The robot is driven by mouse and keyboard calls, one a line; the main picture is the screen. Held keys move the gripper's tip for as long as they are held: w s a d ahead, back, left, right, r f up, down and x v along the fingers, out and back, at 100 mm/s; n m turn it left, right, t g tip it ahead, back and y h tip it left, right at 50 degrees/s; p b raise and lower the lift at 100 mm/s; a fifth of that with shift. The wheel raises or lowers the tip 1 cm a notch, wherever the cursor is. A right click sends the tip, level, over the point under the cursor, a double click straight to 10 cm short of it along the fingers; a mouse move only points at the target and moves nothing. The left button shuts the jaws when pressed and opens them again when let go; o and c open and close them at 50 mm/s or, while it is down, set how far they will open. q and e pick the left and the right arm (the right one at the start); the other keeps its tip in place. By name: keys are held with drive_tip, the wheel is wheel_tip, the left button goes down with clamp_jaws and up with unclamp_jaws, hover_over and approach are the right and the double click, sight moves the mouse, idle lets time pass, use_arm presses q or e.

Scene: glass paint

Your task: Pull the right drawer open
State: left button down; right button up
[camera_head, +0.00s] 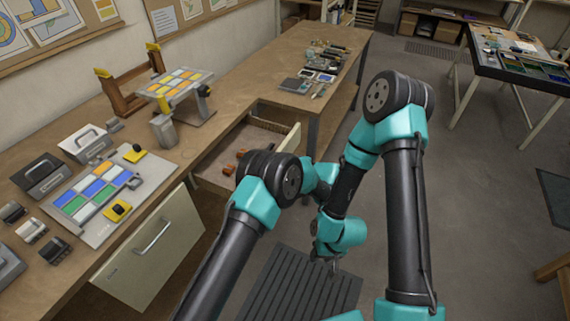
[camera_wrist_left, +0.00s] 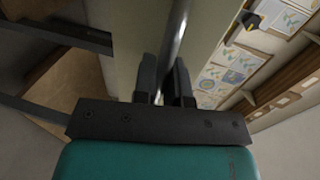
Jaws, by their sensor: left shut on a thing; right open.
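The right drawer (camera_head: 262,126) stands pulled out from under the bench, with small reddish-brown pieces (camera_head: 228,170) inside. Its pale front also shows in the left wrist view (camera_wrist_left: 135,45). My left gripper (camera_wrist_left: 165,88) is shut on the metal bar handle (camera_wrist_left: 179,35), which runs between its fingers. In the head view my left arm covers that gripper, the handle and part of the drawer. My right gripper (camera_head: 335,264) is open and empty, low over the floor, apart from the drawer.
The left drawer front (camera_head: 165,255) with its bar handle (camera_head: 153,236) is at the lower left. On the bench (camera_head: 225,97) are a raised rack with colored panes (camera_head: 176,84), a flat board of colored panes (camera_head: 98,190) and several tools. A dark grate (camera_head: 300,285) lies on the floor.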

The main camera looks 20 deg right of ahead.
use_arm(q)
drive_tip(key=shift+s+d, duration=0.1)
drive_tip(key=shift+d, duration=0.05)
drive_tip(key=c, duration=1.2)
unclamp_jaws()
